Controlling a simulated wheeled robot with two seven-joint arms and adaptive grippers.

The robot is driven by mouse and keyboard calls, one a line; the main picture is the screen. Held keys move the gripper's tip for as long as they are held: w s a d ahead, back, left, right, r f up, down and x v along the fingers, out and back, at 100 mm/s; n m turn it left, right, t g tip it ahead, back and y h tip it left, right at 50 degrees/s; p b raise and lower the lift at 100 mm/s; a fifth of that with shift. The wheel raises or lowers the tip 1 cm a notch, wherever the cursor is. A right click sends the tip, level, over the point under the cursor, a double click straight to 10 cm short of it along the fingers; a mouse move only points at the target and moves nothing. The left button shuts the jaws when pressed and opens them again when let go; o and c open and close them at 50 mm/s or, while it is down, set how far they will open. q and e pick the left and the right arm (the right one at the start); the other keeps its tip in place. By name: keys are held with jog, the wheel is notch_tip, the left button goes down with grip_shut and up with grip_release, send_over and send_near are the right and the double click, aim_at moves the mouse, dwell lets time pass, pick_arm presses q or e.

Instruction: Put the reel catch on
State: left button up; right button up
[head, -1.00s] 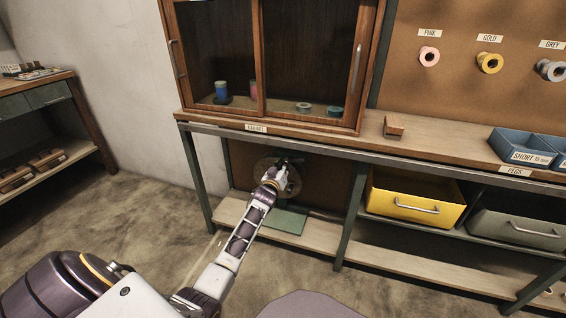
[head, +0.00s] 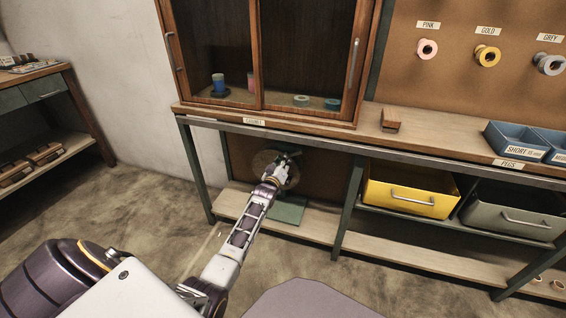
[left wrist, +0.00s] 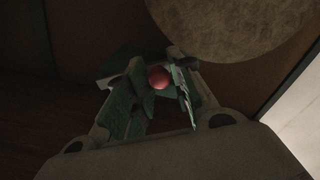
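A round tan disc, seemingly the reel (head: 264,162), stands under the bench behind my left gripper (head: 287,156). Its lower part fills the top of the left wrist view (left wrist: 235,25). A small red round knob (left wrist: 158,77) shows between the green-padded fingertips of my left gripper (left wrist: 163,92), just below the disc. The fingers stand apart on either side of the knob; whether they touch it is too dark to tell. I cannot tell whether the knob belongs to the reel catch. My right gripper is not in view.
A wooden cabinet (head: 258,123) stands on the bench above. A green plate (head: 288,210) lies on the low shelf (head: 315,221). A bench leg (head: 349,205) and a yellow drawer (head: 411,193) are to the right. The floor in front is mostly clear.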

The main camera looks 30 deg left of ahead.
pick_arm(q)
jog(key=shift+o, duration=1.1)
jog(key=v, duration=1.2)
jog(key=shift+s, duration=0.1)
dwell(0.5)
